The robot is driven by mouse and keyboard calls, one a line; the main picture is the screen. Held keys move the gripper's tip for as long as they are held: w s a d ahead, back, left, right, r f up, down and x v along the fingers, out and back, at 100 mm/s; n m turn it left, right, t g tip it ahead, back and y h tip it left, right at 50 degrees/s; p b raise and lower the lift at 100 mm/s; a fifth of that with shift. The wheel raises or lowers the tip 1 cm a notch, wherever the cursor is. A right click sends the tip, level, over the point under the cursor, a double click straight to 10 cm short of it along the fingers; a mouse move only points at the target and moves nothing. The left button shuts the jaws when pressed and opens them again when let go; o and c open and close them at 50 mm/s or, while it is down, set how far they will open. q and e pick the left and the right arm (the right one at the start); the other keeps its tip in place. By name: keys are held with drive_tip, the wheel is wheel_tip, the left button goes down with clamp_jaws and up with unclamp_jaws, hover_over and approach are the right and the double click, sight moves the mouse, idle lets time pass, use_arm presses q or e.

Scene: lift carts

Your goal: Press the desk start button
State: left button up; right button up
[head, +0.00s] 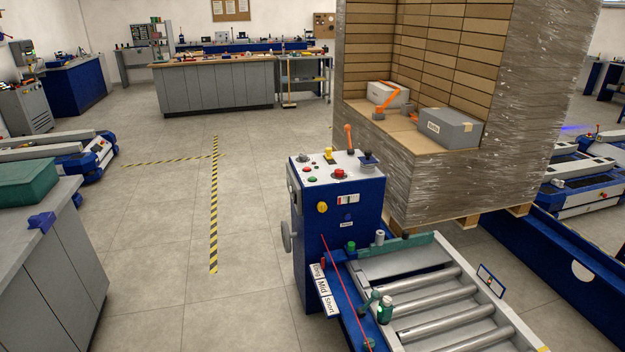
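A blue control desk (357,215) with a pale sloped top stands at the middle of the head view. On its top are a green button (312,179), a red mushroom button (338,173), a yellow switch (329,155), an orange-tipped lever (349,138) and a dark knob (368,160). A yellow round button (322,207) sits on the front face. The labels are too small to read, so I cannot tell which button is the start button. Neither of my grippers is in view.
A roller conveyor (425,312) adjoins the desk at the lower right. A wrapped pallet load (445,195) with grey boxes stands behind it. A grey cabinet (52,270) is at the left. The floor (165,235) between is clear, with yellow-black tape.

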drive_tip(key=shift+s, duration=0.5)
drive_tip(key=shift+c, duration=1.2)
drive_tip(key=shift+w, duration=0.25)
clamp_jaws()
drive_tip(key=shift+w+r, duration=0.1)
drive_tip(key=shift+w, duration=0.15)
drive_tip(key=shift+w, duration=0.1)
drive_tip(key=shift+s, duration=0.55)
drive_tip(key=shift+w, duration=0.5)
